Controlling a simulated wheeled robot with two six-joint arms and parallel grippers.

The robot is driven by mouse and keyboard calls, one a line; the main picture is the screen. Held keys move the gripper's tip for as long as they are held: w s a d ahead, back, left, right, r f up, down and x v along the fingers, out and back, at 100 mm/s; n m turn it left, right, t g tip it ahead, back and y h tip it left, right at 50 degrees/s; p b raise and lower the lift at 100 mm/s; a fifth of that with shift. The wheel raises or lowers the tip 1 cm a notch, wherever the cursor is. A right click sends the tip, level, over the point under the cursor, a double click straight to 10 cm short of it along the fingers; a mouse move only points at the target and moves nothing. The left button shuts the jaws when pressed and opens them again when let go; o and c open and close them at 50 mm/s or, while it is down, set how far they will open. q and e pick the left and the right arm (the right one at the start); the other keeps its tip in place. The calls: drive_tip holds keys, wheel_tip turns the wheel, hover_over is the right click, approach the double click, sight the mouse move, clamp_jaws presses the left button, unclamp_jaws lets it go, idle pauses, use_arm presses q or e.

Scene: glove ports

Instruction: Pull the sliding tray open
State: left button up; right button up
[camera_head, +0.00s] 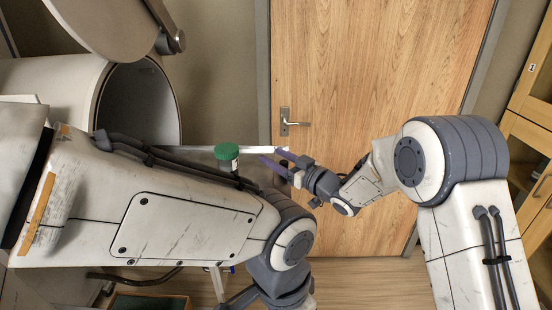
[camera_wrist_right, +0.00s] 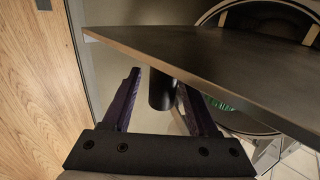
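The sliding tray (camera_head: 255,150) shows in the head view as a pale strip reaching right from the round port, partly hidden by my left arm. In the right wrist view the tray (camera_wrist_right: 235,65) is a dark flat plate across the top, with a dark cylindrical handle (camera_wrist_right: 161,92) at it. My right gripper (camera_head: 277,159) is at the tray's right end; in the wrist view its purple fingers (camera_wrist_right: 160,85) stand apart on either side of the handle. Contact with the handle is not clear. My left gripper is out of view.
A wooden door (camera_head: 350,60) is behind; cabinets (camera_head: 530,130) stand at the right.

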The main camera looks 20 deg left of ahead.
drive_tip(key=b+v, duration=0.3)
drive_tip(key=v, duration=0.7)
drive_tip(key=shift+s+d, duration=0.2)
